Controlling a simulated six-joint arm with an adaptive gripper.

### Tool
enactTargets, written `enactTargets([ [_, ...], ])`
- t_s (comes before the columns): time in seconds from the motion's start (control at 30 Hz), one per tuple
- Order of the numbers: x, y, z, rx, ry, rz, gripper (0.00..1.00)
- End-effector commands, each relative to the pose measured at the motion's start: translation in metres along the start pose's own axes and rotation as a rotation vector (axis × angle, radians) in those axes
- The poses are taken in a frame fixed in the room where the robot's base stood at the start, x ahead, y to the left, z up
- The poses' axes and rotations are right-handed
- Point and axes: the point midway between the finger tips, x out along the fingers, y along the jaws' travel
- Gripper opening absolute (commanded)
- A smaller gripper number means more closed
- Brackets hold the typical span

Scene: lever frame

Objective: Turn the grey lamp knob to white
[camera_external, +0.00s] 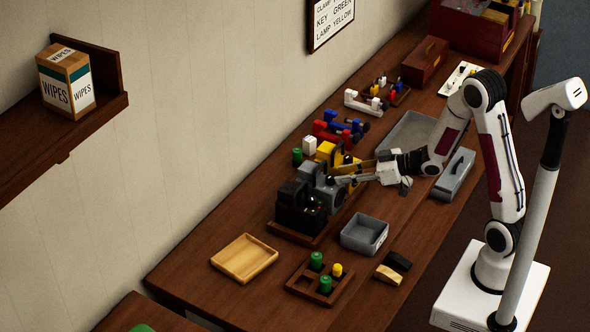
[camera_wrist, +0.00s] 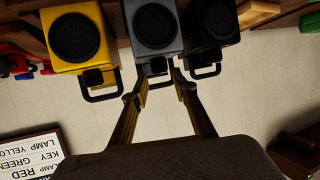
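The grey lamp unit (camera_wrist: 154,38) shows in the wrist view between a yellow unit and a black one, with a large dark round face. A small black knob-like part (camera_wrist: 157,67) and a thin handle loop are at its lower edge. My gripper (camera_wrist: 160,78) has its two fingers apart, one on each side of that small part; I cannot tell whether they touch it. In the external view my gripper (camera_external: 345,180) reaches the grey unit (camera_external: 329,193) from the right and partly hides it. No white marking on the knob can be made out.
The yellow unit (camera_wrist: 78,40) and black unit (camera_wrist: 208,25) stand close on both sides. A wall sign (camera_wrist: 30,155) appears upside down in the wrist view. On the table are a grey bin (camera_external: 365,234), a wooden tray (camera_external: 245,258) and a brown rack (camera_external: 304,283).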

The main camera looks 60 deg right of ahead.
Motion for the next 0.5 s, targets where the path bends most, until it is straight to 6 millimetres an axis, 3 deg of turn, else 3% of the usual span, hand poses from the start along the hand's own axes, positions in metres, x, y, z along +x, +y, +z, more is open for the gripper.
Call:
enactTargets([
  [0.5,0.049,-0.001,0.0,0.0,0.0,-0.002,0.28],
])
